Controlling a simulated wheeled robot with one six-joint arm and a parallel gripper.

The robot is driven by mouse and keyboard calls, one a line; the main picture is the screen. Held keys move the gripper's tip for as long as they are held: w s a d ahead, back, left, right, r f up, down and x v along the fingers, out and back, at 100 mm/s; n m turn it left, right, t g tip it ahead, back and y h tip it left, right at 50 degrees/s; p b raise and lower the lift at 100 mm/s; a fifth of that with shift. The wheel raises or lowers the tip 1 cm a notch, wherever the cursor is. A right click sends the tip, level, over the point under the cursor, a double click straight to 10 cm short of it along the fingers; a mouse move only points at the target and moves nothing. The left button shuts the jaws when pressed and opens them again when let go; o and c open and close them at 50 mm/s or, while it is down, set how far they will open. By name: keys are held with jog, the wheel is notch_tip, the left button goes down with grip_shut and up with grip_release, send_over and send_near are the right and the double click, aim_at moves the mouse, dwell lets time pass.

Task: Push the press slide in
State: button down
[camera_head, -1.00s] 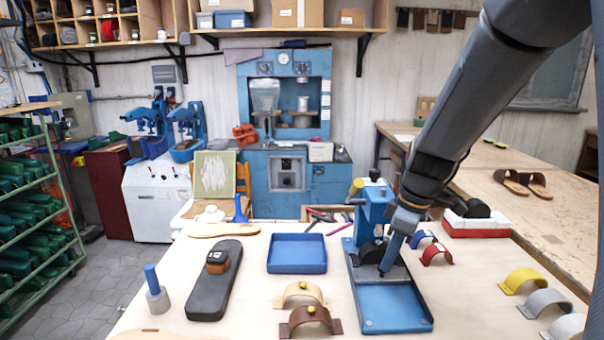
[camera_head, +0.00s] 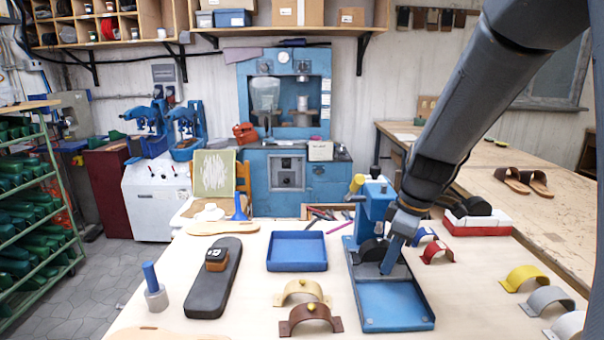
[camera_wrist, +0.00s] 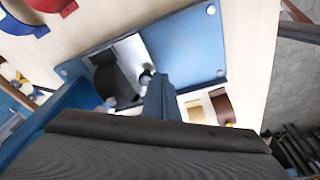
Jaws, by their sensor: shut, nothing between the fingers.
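The blue press (camera_head: 373,215) stands on the workbench, right of centre in the head view. Its grey slide plate (camera_head: 398,271) lies at the back of the blue base tray (camera_head: 395,305), with a dark rounded block (camera_head: 372,251) on it. My gripper (camera_head: 387,270) points down at the slide, shut and empty, beside the dark block. In the wrist view, its fingers reach toward a small dark knob (camera_wrist: 146,76) on the pale slide plate (camera_wrist: 130,55). I cannot tell whether the fingertips touch the knob.
A blue tray (camera_head: 297,251), a black sole (camera_head: 215,280) and a tan strap (camera_head: 303,290) lie left of the press. Red (camera_head: 437,252) and yellow (camera_head: 523,277) straps stand to its right. The bench in front of the blue tray has some bare room.

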jog(key=shift+f, duration=0.3)
jog(key=shift+w+r, duration=0.1)
jog(key=shift+w, duration=0.4)
jog(key=a+p+v, duration=0.1)
jog(key=p+v, duration=0.4)
jog(key=v, duration=0.2)
jog(key=shift+a, duration=0.1)
